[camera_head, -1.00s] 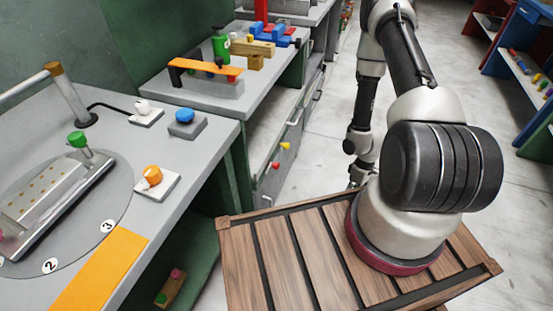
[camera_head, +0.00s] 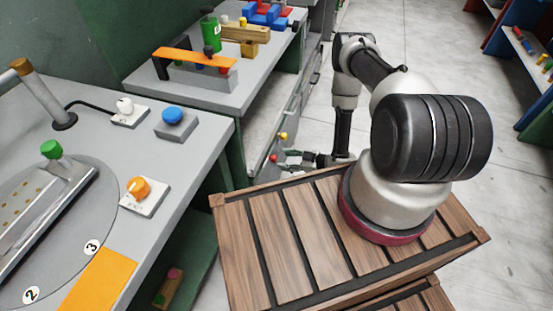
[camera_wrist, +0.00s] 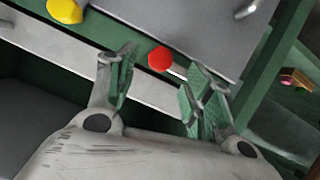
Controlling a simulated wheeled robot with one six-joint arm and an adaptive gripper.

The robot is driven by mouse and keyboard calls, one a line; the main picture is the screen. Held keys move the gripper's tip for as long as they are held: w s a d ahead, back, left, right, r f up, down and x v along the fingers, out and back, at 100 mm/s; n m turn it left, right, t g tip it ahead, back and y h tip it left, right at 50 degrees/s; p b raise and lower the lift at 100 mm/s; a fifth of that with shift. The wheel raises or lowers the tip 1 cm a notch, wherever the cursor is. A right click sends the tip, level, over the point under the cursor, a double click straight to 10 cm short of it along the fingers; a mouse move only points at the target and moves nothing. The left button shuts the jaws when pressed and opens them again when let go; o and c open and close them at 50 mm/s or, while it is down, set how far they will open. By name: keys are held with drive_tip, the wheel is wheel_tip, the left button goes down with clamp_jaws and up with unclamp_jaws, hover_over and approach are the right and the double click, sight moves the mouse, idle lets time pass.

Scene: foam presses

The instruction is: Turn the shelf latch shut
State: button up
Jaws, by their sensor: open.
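A red knob (camera_wrist: 160,59) with a pale stem sits on the front of the far bench, between my open fingertips in the wrist view. I cannot tell whether a finger touches it. In the head view the red knob (camera_head: 273,158) shows just left of my gripper (camera_head: 286,160). A yellow knob (camera_wrist: 65,10) is to the upper left in the wrist view and, in the head view, above the red one (camera_head: 283,136). Which knob is the shelf latch is not marked. My gripper (camera_wrist: 160,78) is open and empty.
The near bench (camera_head: 205,150) carries a numbered turntable (camera_head: 95,190) and orange, blue and white knobs. A low shelf under it holds a pink-ended block (camera_head: 168,290). My base's slatted wooden top (camera_head: 280,230) is near the bench. Clear floor (camera_head: 440,50) lies right.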

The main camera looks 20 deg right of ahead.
drive_tip(key=x, duration=0.5)
drive_tip(key=shift+f, duration=0.1)
drive_tip(key=shift+a, duration=0.1)
drive_tip(key=c, duration=1)
